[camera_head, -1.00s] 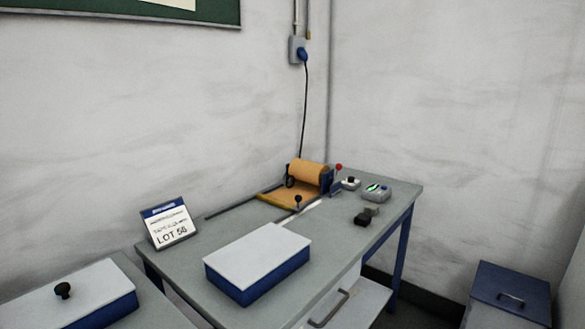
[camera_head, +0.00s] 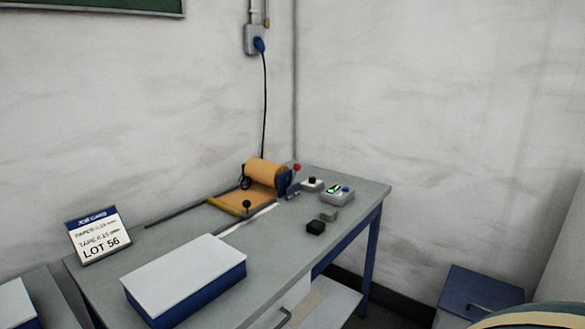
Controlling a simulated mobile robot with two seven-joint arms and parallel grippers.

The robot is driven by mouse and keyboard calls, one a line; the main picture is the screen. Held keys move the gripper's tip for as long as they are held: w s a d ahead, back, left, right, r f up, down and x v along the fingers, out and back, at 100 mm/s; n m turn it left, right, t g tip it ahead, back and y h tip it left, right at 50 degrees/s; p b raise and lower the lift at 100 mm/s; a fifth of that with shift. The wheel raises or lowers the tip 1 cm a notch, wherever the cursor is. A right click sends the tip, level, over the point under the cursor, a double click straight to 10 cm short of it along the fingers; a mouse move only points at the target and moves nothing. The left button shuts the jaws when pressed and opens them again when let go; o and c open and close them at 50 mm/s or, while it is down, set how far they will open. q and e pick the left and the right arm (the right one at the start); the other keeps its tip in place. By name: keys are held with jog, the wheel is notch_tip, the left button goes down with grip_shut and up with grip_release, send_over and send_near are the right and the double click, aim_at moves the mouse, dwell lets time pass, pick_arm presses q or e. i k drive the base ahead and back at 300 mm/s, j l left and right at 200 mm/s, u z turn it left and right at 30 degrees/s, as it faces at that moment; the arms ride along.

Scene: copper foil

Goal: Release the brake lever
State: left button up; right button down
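The brake lever appears to be the short lever with a red knob (camera_head: 297,168) at the right side of the copper foil roll (camera_head: 265,172). It stands roughly upright, leaning a little, by a blue bracket (camera_head: 284,183). The foil comes off the roll onto the table (camera_head: 345,202). Whether the brake is engaged cannot be told at this size. Neither of my grippers is in view.
A blue box with a white lid (camera_head: 185,272) fills the table's front left. A job card (camera_head: 97,237) reads LOT 56. A black-knobbed lever (camera_head: 246,205), a button box (camera_head: 312,184), a green-display device (camera_head: 337,195) and small blocks (camera_head: 316,227) stand nearby. A blue bin (camera_head: 478,292) is at right.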

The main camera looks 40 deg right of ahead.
aim_at(297, 166)
jog(key=l+u, duration=0.15)
jog(key=l, duration=0.4)
jog(key=k+l+u, duration=0.1)
jog(key=l, duration=1.15)
jog(key=k+l, duration=0.1)
jog(key=l, duration=0.6)
